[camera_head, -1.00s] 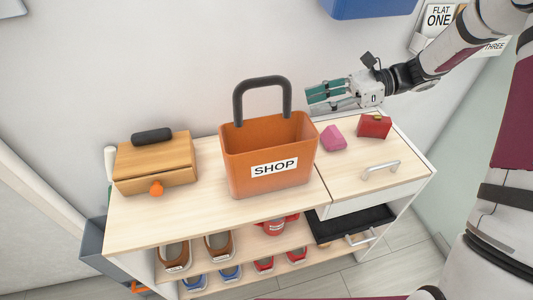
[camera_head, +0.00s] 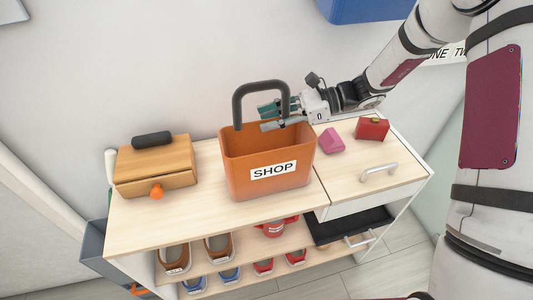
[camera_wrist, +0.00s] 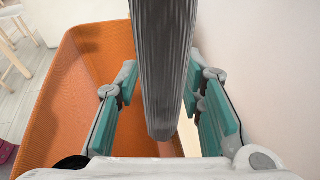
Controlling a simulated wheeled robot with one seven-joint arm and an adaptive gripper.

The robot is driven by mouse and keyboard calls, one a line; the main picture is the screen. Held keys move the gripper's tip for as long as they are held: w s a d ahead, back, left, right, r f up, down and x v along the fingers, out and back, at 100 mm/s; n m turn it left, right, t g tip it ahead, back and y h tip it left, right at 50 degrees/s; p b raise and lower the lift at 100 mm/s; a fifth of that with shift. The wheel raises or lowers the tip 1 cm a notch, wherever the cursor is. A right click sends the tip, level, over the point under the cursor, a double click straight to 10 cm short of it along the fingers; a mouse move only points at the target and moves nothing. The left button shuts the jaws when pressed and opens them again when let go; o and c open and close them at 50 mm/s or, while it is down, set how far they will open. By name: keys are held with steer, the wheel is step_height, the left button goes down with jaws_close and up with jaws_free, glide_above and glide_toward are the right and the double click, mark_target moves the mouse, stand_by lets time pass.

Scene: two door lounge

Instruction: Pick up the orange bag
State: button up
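The orange bag (camera_head: 267,183) stands upright on the wooden cabinet top, with a white SHOP label on its front and a dark arched handle (camera_head: 239,105) above its opening. My gripper (camera_head: 271,116) is at the right leg of the handle, just above the bag's right rim. In the wrist view the dark handle (camera_wrist: 160,70) stands between the two open teal-padded fingers (camera_wrist: 168,120), with gaps on both sides. The bag's orange wall (camera_wrist: 60,105) fills the left of that view.
A wooden box (camera_head: 155,170) with a dark roll on top is left of the bag. A pink block (camera_head: 331,141) and a red box (camera_head: 372,128) are to the right. Shoes (camera_head: 221,247) stand on the shelf below. A blue object (camera_head: 365,10) hangs above.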

jaws_close()
steer(key=shift+r, duration=0.15)
